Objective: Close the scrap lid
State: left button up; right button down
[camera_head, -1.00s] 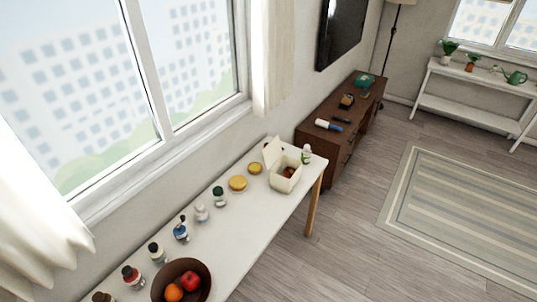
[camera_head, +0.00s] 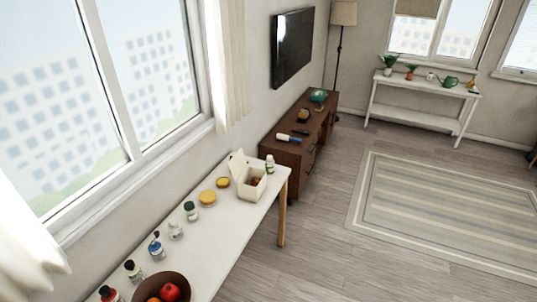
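A small cream box (camera_head: 251,189) stands near the far right end of the white table. Its lid (camera_head: 237,164) is raised, standing up on the box's left, back side. Something reddish-brown lies inside the box. It looks like the scrap container, though I cannot read any label. Neither of my grippers shows in the head view.
The white table (camera_head: 215,229) runs along the window wall. It holds a brown fruit bowl (camera_head: 163,284), several small bottles and yellow round items (camera_head: 207,197). Beyond are a brown cabinet (camera_head: 296,150) and a striped rug (camera_head: 440,215). The floor right of the table is clear.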

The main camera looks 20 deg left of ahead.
aim_at(237, 163)
jog(key=z, duration=0.1)
jog(key=i, duration=1.2)
